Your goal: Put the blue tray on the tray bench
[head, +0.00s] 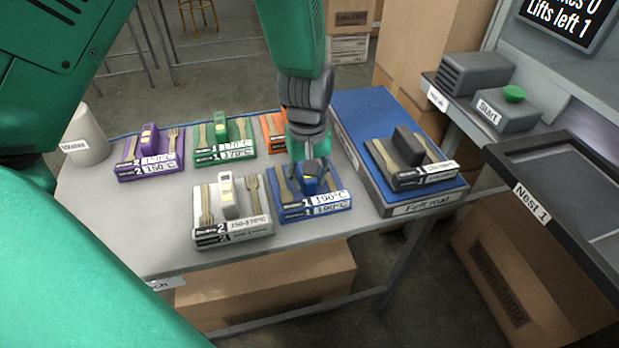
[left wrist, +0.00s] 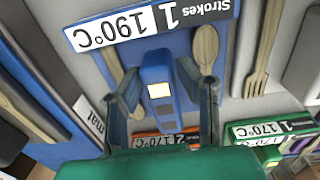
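The blue tray (head: 325,208), labelled 190°C, appears to rest on the grey bench (head: 165,240), near its front edge between a grey tray and the felt mat. It carries wooden spoons and a blue handle block with a yellow patch. My left gripper (head: 308,155) points down over this handle. In the left wrist view, the handle (left wrist: 158,88) stands between the two fingers, with gaps on both sides, so the gripper (left wrist: 160,112) is open around it. The bench's front label is mostly hidden by my arm. My right gripper is not in view.
A grey tray (head: 232,232) stands close at left. Purple (head: 150,170), green (head: 225,155) and orange (head: 272,140) trays stand behind. The blue felt mat (head: 365,110) at right bears a dark tray (head: 410,178). Nest 1 (head: 545,185) and a start button (head: 514,94) are farther right.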

